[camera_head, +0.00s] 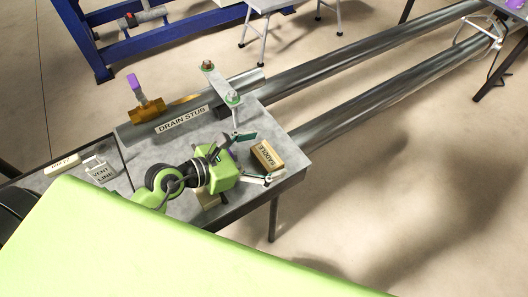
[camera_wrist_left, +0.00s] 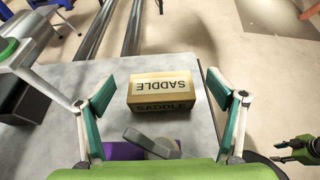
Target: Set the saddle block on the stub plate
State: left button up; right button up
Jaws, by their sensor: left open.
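The saddle block (camera_head: 266,155), a tan block with a SADDLE label, sits on the grey table top near its right corner. In the left wrist view the saddle block (camera_wrist_left: 160,92) lies between the spread fingers, with gaps at both sides. My left gripper (camera_head: 258,160) is open around it and not closed on it. No part is labelled stub plate; a narrow grey plate (camera_head: 220,82) with green-ringed fittings stands raised behind, by the DRAIN STUB label (camera_head: 182,119). A green and black part at the right edge of the wrist view looks like my right gripper (camera_wrist_left: 297,150); its jaw state is unclear.
A VENT LINE tag (camera_head: 101,172) lies at the left. Two long steel pipes (camera_head: 365,50) run back right. In the wrist view a grey and purple part (camera_wrist_left: 152,143) shows below the block.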

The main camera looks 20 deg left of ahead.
aim_at(236, 160)
pick_arm(q)
jog(key=shift+r, duration=0.2)
dwell(0.3)
jog(key=shift+v, duration=3.8)
jog(key=shift+r, duration=0.1)
